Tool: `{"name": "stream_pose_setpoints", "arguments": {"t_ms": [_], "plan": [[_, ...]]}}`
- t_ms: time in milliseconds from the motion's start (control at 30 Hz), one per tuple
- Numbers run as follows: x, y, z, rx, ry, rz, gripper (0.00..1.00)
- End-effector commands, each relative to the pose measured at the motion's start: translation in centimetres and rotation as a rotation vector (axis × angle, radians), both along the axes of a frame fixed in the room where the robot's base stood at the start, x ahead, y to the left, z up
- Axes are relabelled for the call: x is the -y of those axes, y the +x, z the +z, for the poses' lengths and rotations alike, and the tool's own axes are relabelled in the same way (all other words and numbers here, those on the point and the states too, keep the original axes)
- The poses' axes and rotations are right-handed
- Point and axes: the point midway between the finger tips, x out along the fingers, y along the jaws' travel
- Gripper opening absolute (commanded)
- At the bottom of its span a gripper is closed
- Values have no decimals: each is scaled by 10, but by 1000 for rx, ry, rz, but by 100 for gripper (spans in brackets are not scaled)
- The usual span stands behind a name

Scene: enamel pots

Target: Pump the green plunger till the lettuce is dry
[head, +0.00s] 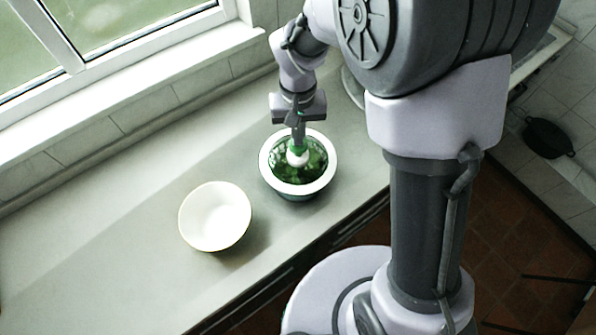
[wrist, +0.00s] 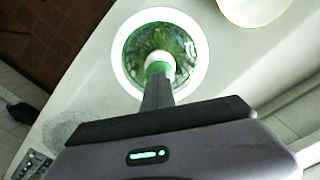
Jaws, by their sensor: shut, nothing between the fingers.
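The salad spinner (head: 320,178) stands on the counter, with a white rim and a see-through lid showing green lettuce (head: 284,174) inside. It also shows in the wrist view, where its white rim (wrist: 202,62) circles the lettuce (wrist: 140,42). The green plunger (head: 297,147) rises from a white hub at the lid's middle; its green part (wrist: 158,68) shows in the wrist view just past my fingertips. My gripper (head: 298,138) is shut and empty, pointing down right over the plunger. Its fingertips (wrist: 157,80) appear to touch the plunger's top, which they partly hide.
An empty white bowl (head: 215,217) stands on the counter to the left of the spinner; part of it (wrist: 252,8) shows in the wrist view. A window (head: 110,35) runs along the back. The counter's left side is clear. A dark pan (head: 547,138) lies far right.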

Motion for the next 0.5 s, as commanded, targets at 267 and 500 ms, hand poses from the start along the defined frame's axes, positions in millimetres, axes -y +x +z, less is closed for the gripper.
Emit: {"name": "stream_pose_setpoints", "arguments": {"t_ms": [267,500], "plan": [[0,0,-25,0,0,0,0],[0,0,-29,0,0,0,0]]}}
